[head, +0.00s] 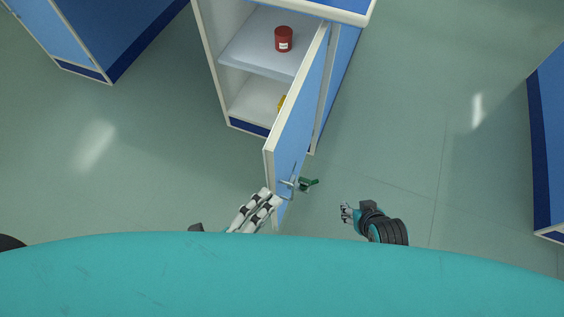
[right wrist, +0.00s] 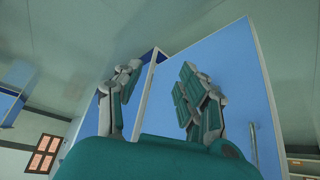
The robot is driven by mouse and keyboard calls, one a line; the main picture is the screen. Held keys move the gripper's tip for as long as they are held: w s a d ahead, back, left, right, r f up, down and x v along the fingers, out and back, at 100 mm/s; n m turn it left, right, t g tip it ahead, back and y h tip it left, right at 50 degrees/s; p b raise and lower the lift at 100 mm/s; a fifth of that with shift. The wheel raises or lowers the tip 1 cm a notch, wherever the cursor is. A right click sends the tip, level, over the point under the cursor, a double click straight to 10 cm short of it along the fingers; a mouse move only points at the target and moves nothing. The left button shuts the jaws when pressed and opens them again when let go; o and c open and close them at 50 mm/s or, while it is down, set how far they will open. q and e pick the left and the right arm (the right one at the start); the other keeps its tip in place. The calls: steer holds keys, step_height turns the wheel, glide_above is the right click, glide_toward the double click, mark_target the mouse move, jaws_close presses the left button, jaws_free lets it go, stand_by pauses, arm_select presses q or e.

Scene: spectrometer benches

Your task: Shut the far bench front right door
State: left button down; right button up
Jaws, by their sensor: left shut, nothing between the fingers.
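The blue door (head: 297,115) of the bench in front of me stands wide open. It sticks out from the cabinet's right side towards me, with its pale edge up and its blue outer face to the right. A handle (head: 289,183) shows near its free end, and a green piece is beside it. My left gripper (head: 269,198) is shut and empty at the door's free end, on its left side; I cannot tell whether it touches. My right gripper (head: 346,212) is open and empty, right of the door and apart from it. The blue door panel (right wrist: 225,75) fills much of the right wrist view behind its spread fingers.
The open cabinet has a grey shelf (head: 250,50) with a red jar (head: 284,39) on it and a partly hidden yellow thing (head: 281,104) below. Other blue benches stand at the upper left (head: 120,35) and right edge (head: 550,140). The floor right of the door is clear.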

arm_select(q)
steer(key=w+d+f+m+g+p, duration=0.2)
steer(key=w+d, duration=0.4)
steer(key=d, duration=0.1)
steer(key=shift+y, duration=0.3)
steer(key=a, duration=0.4)
steer(key=shift+w+a+f+b, duration=0.2)
steer(key=shift+a+f+b, duration=0.05)
steer(key=shift+a+b, duration=0.05)
arm_select(e)
steer(key=s+d+f+g, duration=0.2)
steer(key=s+f+g, duration=0.1)
steer(key=s, duration=0.4)
steer(key=shift+s+f+g+h, duration=0.15)
steer(key=shift+f+g+h, duration=0.25)
steer(key=shift+f, duration=0.4)
arm_select(q)
steer(key=shift+a, duration=0.1)
